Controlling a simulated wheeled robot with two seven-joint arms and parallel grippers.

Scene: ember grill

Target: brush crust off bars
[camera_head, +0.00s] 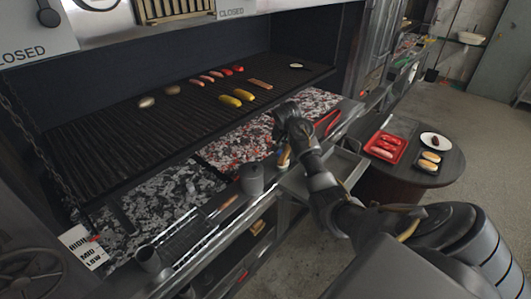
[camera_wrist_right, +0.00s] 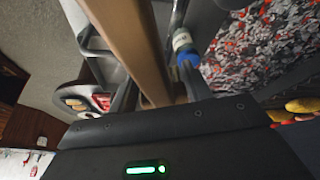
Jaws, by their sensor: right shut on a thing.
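My right gripper (camera_head: 281,130) is above the front ledge of the grill, in front of the ember bed. In the right wrist view it is shut on a flat brown wooden handle (camera_wrist_right: 133,45), which I take to be the brush's. The brush's bristles are not visible. A small tan piece (camera_head: 284,158) shows just below the hand in the head view; I cannot tell if it is the same handle. The dark grill bars (camera_head: 110,150) lie behind and left, apart from the gripper. Crust on them cannot be made out. My left gripper is not in view.
Sausages (camera_head: 212,76), yellow corn (camera_head: 238,97) and potatoes (camera_head: 147,102) lie on the far bars. A grey cup (camera_head: 251,180) stands on the ledge. A blue-and-white bottle (camera_wrist_right: 185,47) is close to the gripper. A round table (camera_head: 450,165) with food stands right. The near-left bars are clear.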

